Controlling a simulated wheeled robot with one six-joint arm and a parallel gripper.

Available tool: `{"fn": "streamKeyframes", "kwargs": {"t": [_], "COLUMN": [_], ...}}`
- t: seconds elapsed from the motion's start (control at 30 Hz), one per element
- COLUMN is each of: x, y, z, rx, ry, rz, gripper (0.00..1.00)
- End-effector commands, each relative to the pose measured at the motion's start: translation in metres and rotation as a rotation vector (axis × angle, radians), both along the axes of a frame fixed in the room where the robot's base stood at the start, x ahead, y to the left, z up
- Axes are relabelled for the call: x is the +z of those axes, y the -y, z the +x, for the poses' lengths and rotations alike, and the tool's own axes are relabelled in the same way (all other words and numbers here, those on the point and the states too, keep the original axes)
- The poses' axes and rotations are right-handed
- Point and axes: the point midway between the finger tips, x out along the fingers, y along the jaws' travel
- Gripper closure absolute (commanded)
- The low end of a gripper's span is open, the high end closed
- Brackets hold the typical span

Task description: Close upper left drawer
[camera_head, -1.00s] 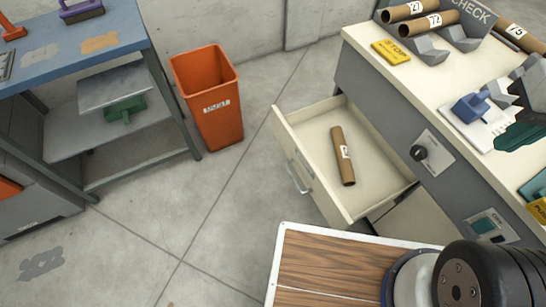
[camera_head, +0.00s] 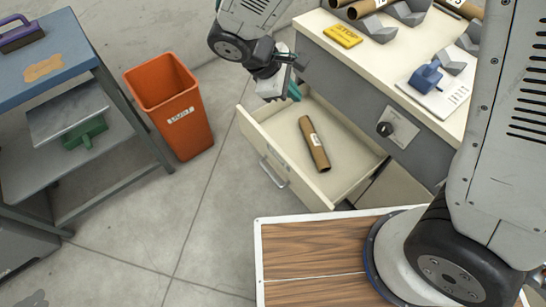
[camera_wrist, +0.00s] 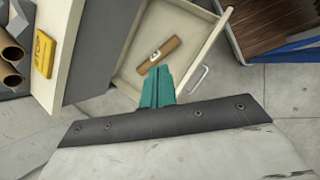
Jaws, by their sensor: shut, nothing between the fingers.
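The upper left drawer (camera_head: 345,178) of the grey cabinet is pulled well out, with a metal handle (camera_head: 273,172) on its front panel. A brown cardboard tube (camera_head: 314,144) with a white label lies inside it. The drawer (camera_wrist: 205,57) and the tube (camera_wrist: 171,52) also show in the wrist view. My gripper (camera_head: 294,92) hangs at the drawer's back left corner, near the cabinet edge. Its teal fingers (camera_wrist: 157,85) are together and hold nothing. I cannot tell whether they touch the drawer wall. The handle is free of the gripper.
An orange bin (camera_head: 172,105) stands left of the drawer, with clear floor between them. A blue-topped bench (camera_head: 38,65) is at the far left. The cabinet top carries a yellow stop block (camera_head: 343,36), tubes and a blue tool (camera_head: 425,78). A dark knob (camera_head: 385,129) juts from the cabinet.

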Motion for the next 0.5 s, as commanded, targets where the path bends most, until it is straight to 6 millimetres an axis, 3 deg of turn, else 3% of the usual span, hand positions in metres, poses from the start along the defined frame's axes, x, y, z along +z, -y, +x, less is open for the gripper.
{"fn": "streamKeyframes", "kwargs": {"t": [0.03,0.2,0.4,0.5], "x": [-0.026,-0.105,-0.186,-0.212], "y": [-0.021,-0.078,-0.121,-0.131], "z": [-0.002,-0.013,-0.041,-0.053], "rx": [0.089,0.374,0.643,0.727], "ry": [-0.029,-0.099,-0.169,-0.191], "rz": [-0.04,-0.151,-0.256,-0.286], "gripper": [1.0,1.0,1.0,1.0]}}
